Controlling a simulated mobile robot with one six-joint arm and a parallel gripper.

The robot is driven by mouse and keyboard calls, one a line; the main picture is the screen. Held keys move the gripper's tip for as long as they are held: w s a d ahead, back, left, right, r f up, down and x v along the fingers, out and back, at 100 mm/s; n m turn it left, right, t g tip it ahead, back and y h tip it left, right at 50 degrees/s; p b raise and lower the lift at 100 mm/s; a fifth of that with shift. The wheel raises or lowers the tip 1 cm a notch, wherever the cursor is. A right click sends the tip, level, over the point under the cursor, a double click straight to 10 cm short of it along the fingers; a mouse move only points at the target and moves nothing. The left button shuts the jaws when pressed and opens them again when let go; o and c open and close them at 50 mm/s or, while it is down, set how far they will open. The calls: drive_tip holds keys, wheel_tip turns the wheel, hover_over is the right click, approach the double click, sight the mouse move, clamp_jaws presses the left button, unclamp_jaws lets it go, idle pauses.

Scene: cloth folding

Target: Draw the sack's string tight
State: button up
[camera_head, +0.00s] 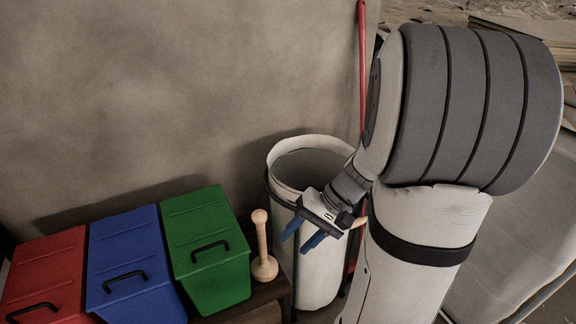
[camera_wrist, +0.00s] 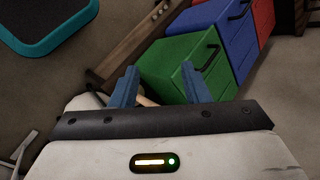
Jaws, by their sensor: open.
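The sack (camera_head: 322,275) is a tall white open-mouthed bag standing upright in a thin dark frame, right of the bins in the head view. My gripper (camera_head: 294,245) is in front of the sack's upper part, its blue fingers pointing down and left. In the wrist view, my gripper (camera_wrist: 160,76) has its fingers wide apart with nothing held between them. A pale wooden peg (camera_head: 262,250) with a round base stands left of the fingers, apart from them. A small tan piece (camera_head: 358,222) shows beside my wrist; I cannot tell what it is. I cannot make out the string.
Red (camera_head: 45,275), blue (camera_head: 130,262) and green (camera_head: 207,250) bins with black handles stand in a row on a wooden bench (camera_head: 255,298). A red pole (camera_head: 362,70) leans behind the sack. A teal-edged dark object (camera_wrist: 45,22) lies on the floor.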

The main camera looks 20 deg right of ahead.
drive_tip(key=w+d+f+m+t+b, duration=0.25)
drive_tip(key=d+f+m+t, duration=0.35)
drive_tip(key=d, duration=0.6)
drive_tip(key=w+d+f+m+t+b, duration=0.1)
drive_tip(key=d+f+m+t+b, duration=0.3)
drive_tip(key=d+f+t, duration=0.55)
drive_tip(key=w+a+g, duration=0.1)
drive_tip(key=w, duration=0.5)
drive_tip(key=shift+w+a+r, duration=0.15)
drive_tip(key=shift+w+r, duration=0.15)
drive_tip(key=shift+w, duration=0.1)
drive_tip(key=shift+c, duration=0.5)
clamp_jaws()
